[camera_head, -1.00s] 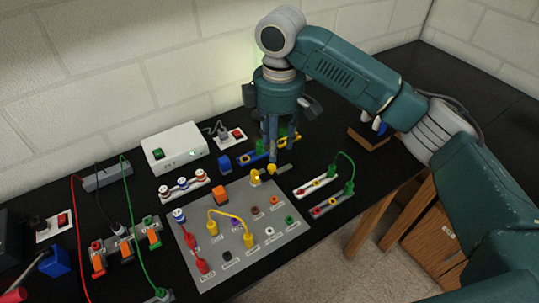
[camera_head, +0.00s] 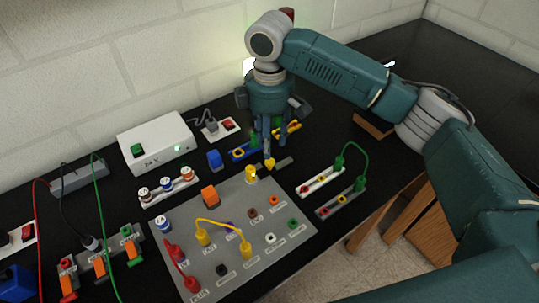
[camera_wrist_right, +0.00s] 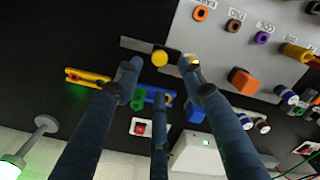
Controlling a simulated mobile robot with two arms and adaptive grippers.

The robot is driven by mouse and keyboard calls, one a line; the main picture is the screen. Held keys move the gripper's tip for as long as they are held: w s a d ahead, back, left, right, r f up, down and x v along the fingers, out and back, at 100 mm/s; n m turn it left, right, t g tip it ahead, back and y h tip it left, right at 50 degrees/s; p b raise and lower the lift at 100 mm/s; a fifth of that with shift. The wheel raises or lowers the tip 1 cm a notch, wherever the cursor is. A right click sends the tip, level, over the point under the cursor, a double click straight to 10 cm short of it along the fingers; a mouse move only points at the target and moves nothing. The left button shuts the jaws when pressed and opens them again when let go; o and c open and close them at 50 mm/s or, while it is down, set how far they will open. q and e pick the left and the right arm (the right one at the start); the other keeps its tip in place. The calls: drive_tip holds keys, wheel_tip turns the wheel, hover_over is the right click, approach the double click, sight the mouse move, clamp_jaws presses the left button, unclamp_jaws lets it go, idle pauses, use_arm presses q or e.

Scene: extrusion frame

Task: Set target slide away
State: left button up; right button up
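My right gripper (camera_head: 268,150) points down over the back of the bench, with its fingers apart and nothing seen between them. It also shows in the right wrist view (camera_wrist_right: 163,85), its fingers on either side of a yellow knob (camera_wrist_right: 159,58). This knob shows in the head view (camera_head: 270,163), just below the fingertips, on a short dark grey slide strip (camera_head: 283,162). I cannot tell whether the fingers touch it. A blue strip with a green knob (camera_wrist_right: 150,97) and a yellow strip (camera_wrist_right: 87,77) lie close by. My left gripper is not in view.
The grey socket board (camera_head: 190,257) with coloured plugs and a yellow lead lies in front. Two strips joined by a green lead (camera_head: 352,147) lie to the right.

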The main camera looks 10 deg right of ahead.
sight(270, 161)
wheel_tip(270, 161, down, 7)
drive_tip(key=shift+p, duration=0.6)
clamp_jaws()
